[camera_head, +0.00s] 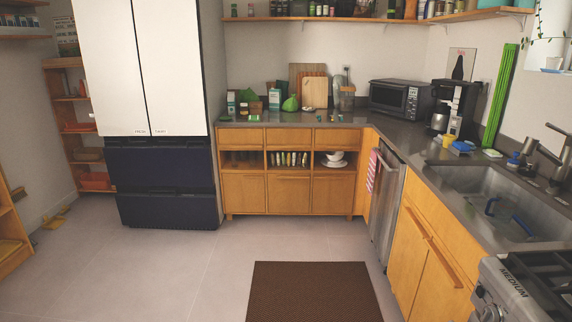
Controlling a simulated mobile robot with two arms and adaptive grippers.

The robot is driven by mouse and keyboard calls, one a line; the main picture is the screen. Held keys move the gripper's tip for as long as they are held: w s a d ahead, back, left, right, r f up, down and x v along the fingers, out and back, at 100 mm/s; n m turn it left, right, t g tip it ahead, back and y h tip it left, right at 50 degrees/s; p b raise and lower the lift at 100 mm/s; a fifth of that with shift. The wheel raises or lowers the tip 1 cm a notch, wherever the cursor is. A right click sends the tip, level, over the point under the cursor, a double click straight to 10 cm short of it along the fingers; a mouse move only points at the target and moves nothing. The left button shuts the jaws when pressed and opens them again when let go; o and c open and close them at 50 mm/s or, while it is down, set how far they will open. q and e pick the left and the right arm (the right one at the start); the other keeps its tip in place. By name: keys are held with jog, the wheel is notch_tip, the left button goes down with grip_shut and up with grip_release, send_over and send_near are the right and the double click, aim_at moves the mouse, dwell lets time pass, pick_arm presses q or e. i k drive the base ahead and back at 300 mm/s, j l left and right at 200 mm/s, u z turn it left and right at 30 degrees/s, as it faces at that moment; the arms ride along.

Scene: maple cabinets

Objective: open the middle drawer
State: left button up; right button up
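A maple cabinet (266,195) stands against the back wall under a grey counter. Its top row has three drawer fronts: a left one (240,135), a middle one (288,136) and a right one (337,138). All three look flush and shut. Below them are open shelf bays holding several upright items and white bowls (334,160). Below the bays are three shut wooden fronts. Neither of my grippers is in view.
A brown mat (313,292) lies on the open tiled floor (190,265) before the cabinet. A white and navy fridge (165,180) stands left. A dishwasher (385,205), sink (490,195) and stove (525,290) line the right. The path to the cabinet looks clear.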

aim_at(276, 138)
jog(key=i, duration=2.3)
